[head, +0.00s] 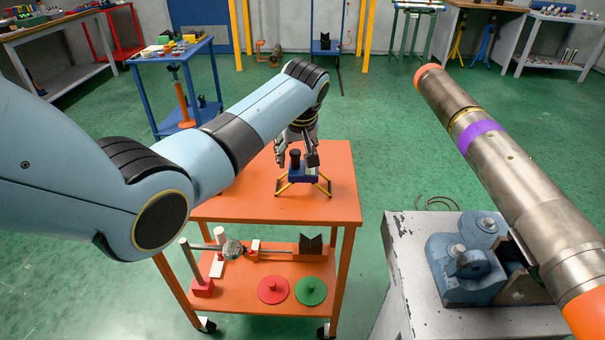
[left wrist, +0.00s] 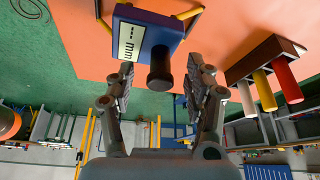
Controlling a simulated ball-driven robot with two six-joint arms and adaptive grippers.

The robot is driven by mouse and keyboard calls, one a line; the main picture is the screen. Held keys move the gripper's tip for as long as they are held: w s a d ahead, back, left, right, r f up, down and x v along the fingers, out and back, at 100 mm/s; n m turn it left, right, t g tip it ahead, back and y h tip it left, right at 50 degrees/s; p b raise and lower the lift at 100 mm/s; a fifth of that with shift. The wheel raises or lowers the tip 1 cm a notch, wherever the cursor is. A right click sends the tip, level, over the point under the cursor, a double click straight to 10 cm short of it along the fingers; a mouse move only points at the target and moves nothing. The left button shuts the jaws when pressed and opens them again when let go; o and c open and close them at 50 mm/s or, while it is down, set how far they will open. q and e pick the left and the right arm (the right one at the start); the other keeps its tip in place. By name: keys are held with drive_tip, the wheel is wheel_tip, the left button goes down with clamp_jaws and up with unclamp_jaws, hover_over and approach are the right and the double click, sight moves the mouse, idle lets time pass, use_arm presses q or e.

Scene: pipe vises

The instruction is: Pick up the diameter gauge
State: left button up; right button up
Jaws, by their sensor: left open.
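The diameter gauge (head: 303,174) stands on the top of the orange cart (head: 335,209). It has a blue body, splayed yellow legs and an upright black knob. My left gripper (head: 297,150) reaches down over it from above, its fingers at about the knob's height. In the left wrist view the blue body with its "mm" display (left wrist: 147,35) and the black knob show ahead. The left gripper (left wrist: 158,72) is open there, one finger on each side of the knob, with gaps visible on both sides. My right gripper does not show.
A dark holder (left wrist: 262,60) with white, yellow and red cylinders sits beside the gauge in the left wrist view. The cart's lower shelf holds a red disc (head: 273,290), a green disc (head: 311,291) and a black V-block (head: 311,244). A large pipe (head: 510,175) rests in a blue vise (head: 465,261) at right.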

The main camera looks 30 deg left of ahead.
use_arm(q)
drive_tip(key=shift+w+a+f, duration=0.1)
drive_tip(key=shift+a+f, duration=0.05)
drive_tip(key=shift+f, duration=0.25)
drive_tip(key=shift+c, duration=0.4)
clamp_jaws()
drive_tip(key=shift+r, duration=0.1)
